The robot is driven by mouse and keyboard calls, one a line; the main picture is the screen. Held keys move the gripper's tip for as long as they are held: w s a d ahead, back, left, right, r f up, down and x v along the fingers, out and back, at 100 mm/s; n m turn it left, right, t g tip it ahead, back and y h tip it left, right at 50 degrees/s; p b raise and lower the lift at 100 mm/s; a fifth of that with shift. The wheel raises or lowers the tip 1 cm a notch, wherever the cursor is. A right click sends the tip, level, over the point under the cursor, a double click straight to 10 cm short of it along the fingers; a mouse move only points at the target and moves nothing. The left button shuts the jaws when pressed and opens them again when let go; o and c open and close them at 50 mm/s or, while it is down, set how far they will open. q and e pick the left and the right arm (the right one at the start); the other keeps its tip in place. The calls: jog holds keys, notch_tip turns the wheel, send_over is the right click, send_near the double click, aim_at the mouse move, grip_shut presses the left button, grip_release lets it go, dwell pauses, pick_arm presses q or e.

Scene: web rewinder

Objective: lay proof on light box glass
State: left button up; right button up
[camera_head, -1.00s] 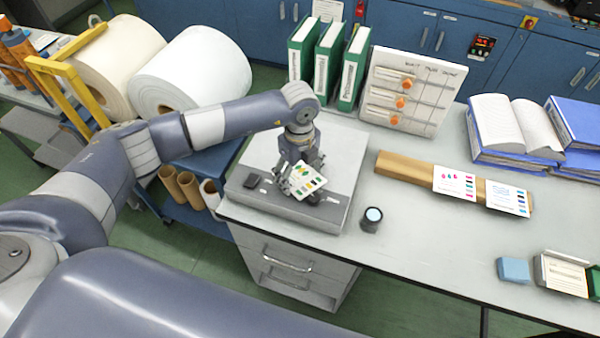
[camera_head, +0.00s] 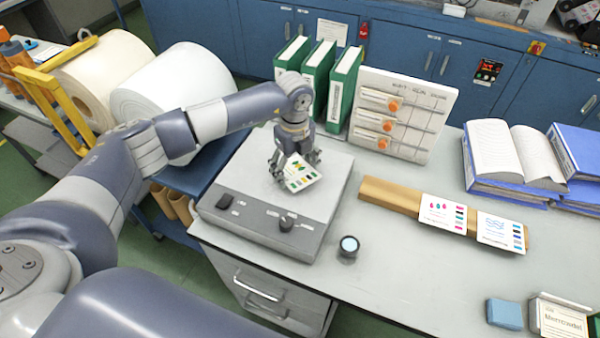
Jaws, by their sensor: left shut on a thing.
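My left gripper (camera_head: 291,160) is shut on a small proof card (camera_head: 301,175) with coloured patches. The card is tilted and hangs over the light box (camera_head: 331,182), a low grey box on the bench with a pale top and a darker front strip with a knob. I cannot tell whether the card touches the glass. Two more proof cards (camera_head: 443,212) and (camera_head: 501,231) lie against a long brown bar to the right. My right gripper is not in view.
A small black loupe (camera_head: 348,246) stands right of the light box. Green binders (camera_head: 318,78) and a panel with orange knobs (camera_head: 402,113) stand behind it. An open book (camera_head: 512,152) lies at the right. Bench room in front of the brown bar (camera_head: 400,197) is clear.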

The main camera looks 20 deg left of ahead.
aim_at(295, 171)
pick_arm(q)
jog(key=shift+w, duration=0.1)
jog(key=shift+a, duration=0.1)
jog(key=o, duration=1.1)
notch_tip(295, 171, up, 12)
